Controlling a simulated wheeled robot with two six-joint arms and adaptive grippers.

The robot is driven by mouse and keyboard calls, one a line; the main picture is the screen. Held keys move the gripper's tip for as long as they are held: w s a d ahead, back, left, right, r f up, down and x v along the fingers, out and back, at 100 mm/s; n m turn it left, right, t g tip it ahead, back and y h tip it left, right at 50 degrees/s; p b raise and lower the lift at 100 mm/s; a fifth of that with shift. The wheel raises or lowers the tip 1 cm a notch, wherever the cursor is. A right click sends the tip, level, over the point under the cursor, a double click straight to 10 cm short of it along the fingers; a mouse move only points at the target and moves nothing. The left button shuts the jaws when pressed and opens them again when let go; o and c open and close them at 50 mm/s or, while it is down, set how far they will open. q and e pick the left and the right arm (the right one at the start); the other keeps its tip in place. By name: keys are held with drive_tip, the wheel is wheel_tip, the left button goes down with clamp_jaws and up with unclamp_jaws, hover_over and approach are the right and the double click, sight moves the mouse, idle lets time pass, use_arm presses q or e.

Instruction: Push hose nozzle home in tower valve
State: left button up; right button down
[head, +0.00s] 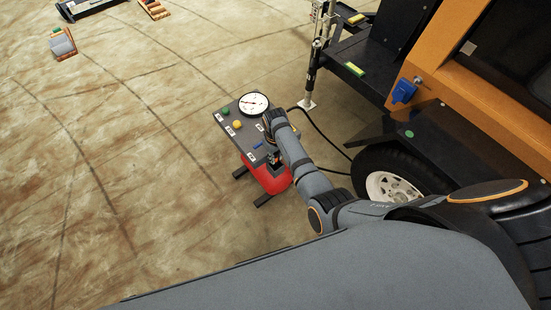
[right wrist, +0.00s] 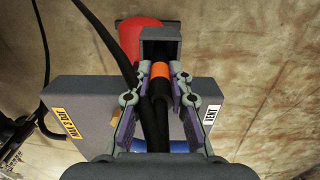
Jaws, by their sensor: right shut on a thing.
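My right gripper (right wrist: 160,80) is shut on the black hose nozzle (right wrist: 160,70), which has an orange band, with a finger on each side. The black hose (right wrist: 155,125) runs back toward my wrist. Ahead of the nozzle, in the right wrist view, is a grey housing (right wrist: 174,35) with a dark opening, seemingly the tower valve. The nozzle's tip is in shadow at this opening; I cannot tell how deep it sits. In the head view my right gripper (head: 273,158) is at the near side of the grey control panel (head: 240,140), partly hidden by my arm. My left gripper is not in view.
The panel carries a round white gauge (head: 254,104) and coloured buttons, above a red tank (head: 270,178). An orange machine (head: 440,88) with a wheel (head: 392,188) stands at right. A loose black cable (head: 325,137) runs between them.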

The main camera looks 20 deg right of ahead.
drive_tip(key=shift+f, duration=0.1)
drive_tip(key=c, duration=1.2)
unclamp_jaws()
drive_tip(key=shift+f+b, duration=0.25)
drive_tip(key=shift+b, duration=0.4)
wheel_tip(320, 180, up, 11)
drive_tip(key=shift+w+p, duration=0.1)
drive_tip(key=shift+p, duration=0.85)
drive_tip(key=shift+d, duration=0.1)
